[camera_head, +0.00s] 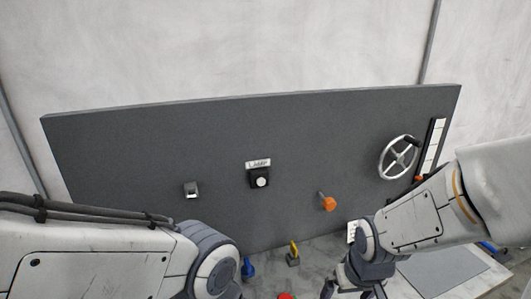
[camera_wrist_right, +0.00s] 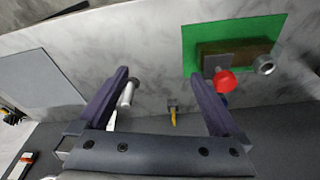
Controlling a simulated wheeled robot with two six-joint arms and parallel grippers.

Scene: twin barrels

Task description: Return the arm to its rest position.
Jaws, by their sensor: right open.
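My right arm (camera_head: 415,220) comes in from the right in the head view and bends down toward the work surface. Its gripper (camera_head: 350,288) is at the bottom edge, partly cut off. In the right wrist view, my right gripper (camera_wrist_right: 157,76) has its two dark fingers wide apart, with nothing held between them. A pale cylinder (camera_wrist_right: 128,93) shows close beside the left finger; I cannot tell whether they touch. My left arm (camera_head: 90,255) fills the lower left of the head view, and its gripper is out of view.
A dark upright panel (camera_head: 130,170) carries a switch (camera_head: 191,190), a lamp box (camera_head: 260,178), an orange knob (camera_head: 328,204) and a handwheel (camera_head: 398,157). A yellow-handled item (camera_head: 293,253) and a blue item (camera_head: 247,268) stand before it. A green mat (camera_wrist_right: 205,35) holds a red-topped part (camera_wrist_right: 224,81).

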